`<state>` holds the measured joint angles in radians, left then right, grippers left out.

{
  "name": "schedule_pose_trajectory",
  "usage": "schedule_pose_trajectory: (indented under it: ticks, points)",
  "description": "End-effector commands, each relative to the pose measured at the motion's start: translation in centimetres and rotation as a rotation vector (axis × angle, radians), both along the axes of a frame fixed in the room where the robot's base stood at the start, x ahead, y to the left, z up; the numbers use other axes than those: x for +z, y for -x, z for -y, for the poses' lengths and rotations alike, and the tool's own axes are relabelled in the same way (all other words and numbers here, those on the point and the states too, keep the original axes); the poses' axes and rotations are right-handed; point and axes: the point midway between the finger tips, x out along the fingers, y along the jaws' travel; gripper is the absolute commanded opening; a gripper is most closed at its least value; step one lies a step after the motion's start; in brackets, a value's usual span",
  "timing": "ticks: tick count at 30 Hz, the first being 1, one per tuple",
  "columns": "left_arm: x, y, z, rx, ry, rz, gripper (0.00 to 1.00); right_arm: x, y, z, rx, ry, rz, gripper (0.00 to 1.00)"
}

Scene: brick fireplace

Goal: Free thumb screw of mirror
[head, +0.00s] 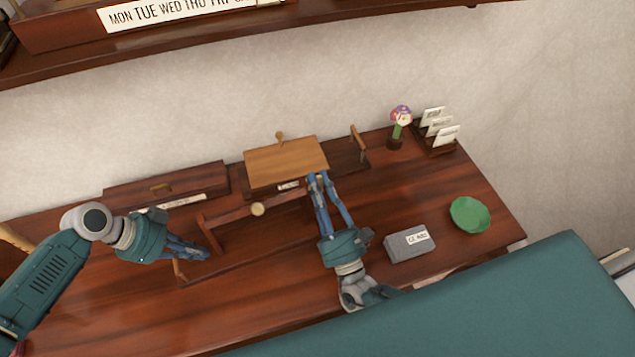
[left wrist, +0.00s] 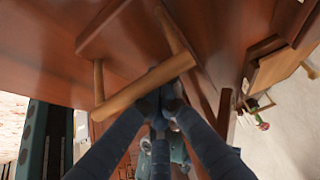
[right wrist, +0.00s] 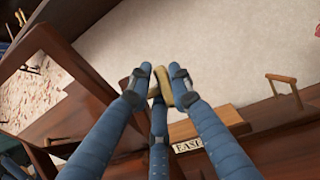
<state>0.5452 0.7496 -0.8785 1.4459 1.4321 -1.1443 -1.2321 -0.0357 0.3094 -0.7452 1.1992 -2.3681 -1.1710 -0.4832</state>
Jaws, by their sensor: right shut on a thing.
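A dark wooden frame (head: 255,212) with a pale round knob (head: 257,209) stands in the middle of the desk. In the right wrist view the dark frame (right wrist: 88,122) encloses a reflecting surface, so it appears to be the mirror. My right gripper (head: 318,178) is at the lower right edge of a tan panel (head: 285,160). In the right wrist view its fingers (right wrist: 158,82) are shut on a small rounded tan piece (right wrist: 160,90); I cannot tell whether it is the thumb screw. My left gripper (head: 205,253) is beside a small tan handle (head: 180,272). Its fingers (left wrist: 162,95) look shut and overlap the handle bar (left wrist: 130,98).
Behind are a label reading EASEL (right wrist: 188,146) and a thin wooden stand (head: 358,143). To the right are a grey box (head: 398,248), a green bowl (head: 470,214), a flower figure (head: 397,128) and a card holder (head: 436,143). A shelf (head: 60,70) hangs above.

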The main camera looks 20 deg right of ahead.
Motion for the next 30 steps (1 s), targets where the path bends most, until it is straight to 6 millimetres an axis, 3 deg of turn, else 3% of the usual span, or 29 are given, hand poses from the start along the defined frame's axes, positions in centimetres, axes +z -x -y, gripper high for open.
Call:
schedule_pose_trajectory:
  ticks: [12, 13, 14, 24, 30]
  points:
    - [-0.2, 0.0, -0.2, 0.001, -0.004, -0.001, 0.0, -0.1, 0.1, 0.3, -0.003, -0.004, 0.025, 0.0]
    - [-0.2, 0.0, -0.2, 0.001, -0.004, -0.001, 0.0, -0.1, 0.1, 0.3, -0.003, -0.004, 0.025, 0.23]
    - [-0.2, 0.0, -0.2, 0.001, -0.004, -0.001, 0.0, -0.1, 0.1, 0.3, -0.003, -0.004, 0.025, 0.29]
    - [-0.1, 0.0, -0.2, 0.0, -0.004, -0.001, 0.0, -0.2, 0.3, 0.2, -0.001, -0.002, 0.024, 0.29]
    - [-0.1, 0.0, -0.1, 0.0, -0.003, -0.001, 0.0, -1.5, 2.6, 0.4, -0.001, 0.0, 0.021, 0.29]
